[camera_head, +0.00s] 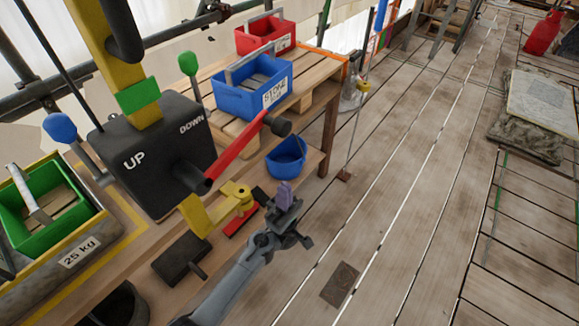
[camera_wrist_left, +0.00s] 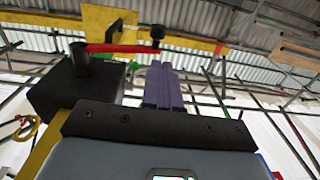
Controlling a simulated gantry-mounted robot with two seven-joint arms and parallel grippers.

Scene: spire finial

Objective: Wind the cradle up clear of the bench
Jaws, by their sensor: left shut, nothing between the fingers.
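A black winch box (camera_head: 150,150) marked UP and DOWN stands on the bench (camera_head: 130,235). Its red crank arm (camera_head: 238,150) slants up to the right and ends in a black knob (camera_head: 277,125). My left gripper (camera_head: 285,192) is shut and empty, with purple fingers, below the knob in the head view and apart from the crank. In the left wrist view the fingers (camera_wrist_left: 163,85) point up, with the red crank arm (camera_wrist_left: 125,48) and knob (camera_wrist_left: 157,31) just beyond the tips. I cannot tell which thing is the cradle. My right gripper is out of view.
A blue bin (camera_head: 250,92) and a red bin (camera_head: 265,38) stand behind the winch. A blue bucket (camera_head: 286,160) and a yellow lever (camera_head: 230,200) are close to my gripper.

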